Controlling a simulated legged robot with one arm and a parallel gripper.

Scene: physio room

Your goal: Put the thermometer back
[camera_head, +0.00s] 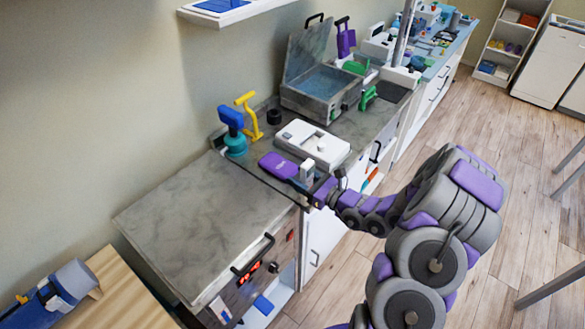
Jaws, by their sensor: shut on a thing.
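My gripper (308,183) is at the front edge of the grey worktop (215,225), at the end of my grey and purple arm. It is shut on a small upright white and grey thing (307,170), which may be the thermometer; it is too small to be sure. The fingers partly hide its lower part, and I cannot tell if it touches the worktop. A flat purple thing (277,165) lies just left of it. A white device (312,143) with a raised knob lies just behind it.
A teal and blue pump-like thing (234,130) and a yellow-handled tool (250,115) stand near the wall. An open grey case (318,85) stands farther back. The worktop's near left part is bare.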

